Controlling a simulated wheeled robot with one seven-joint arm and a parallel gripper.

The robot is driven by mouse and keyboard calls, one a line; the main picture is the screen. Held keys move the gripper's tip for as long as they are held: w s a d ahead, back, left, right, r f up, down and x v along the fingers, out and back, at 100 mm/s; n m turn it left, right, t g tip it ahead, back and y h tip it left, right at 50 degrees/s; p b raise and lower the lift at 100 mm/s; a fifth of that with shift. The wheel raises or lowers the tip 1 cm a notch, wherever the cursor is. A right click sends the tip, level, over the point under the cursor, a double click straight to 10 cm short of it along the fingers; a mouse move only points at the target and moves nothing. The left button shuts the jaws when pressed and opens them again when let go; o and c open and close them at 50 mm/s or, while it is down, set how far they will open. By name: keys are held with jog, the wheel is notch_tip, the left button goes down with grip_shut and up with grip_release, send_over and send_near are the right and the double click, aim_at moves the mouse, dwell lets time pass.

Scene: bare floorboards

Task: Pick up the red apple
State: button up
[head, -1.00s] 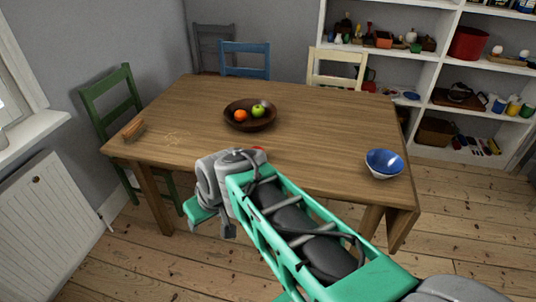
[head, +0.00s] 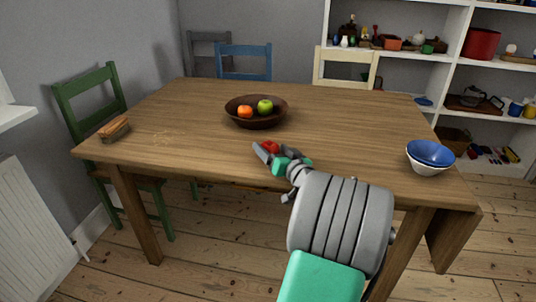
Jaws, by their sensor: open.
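The red apple (head: 269,147) is on the wooden table (head: 350,130), toward its front edge. It is partly hidden behind my gripper. My gripper (head: 265,155) is at the front part of the table, right by the apple, with a grey finger showing to the apple's left. It is open. Whether the fingers touch the apple or stand around it cannot be told from this view.
A dark wooden bowl (head: 256,121) holding an orange fruit (head: 245,112) and a green apple (head: 265,105) stands behind the apple. A blue and white bowl (head: 430,156) is at the right, a brush (head: 114,130) at the left. Chairs stand around the table.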

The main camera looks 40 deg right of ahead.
jog(key=shift+x, duration=0.85)
jog(key=shift+a, duration=0.1)
jog(key=c, duration=1.5)
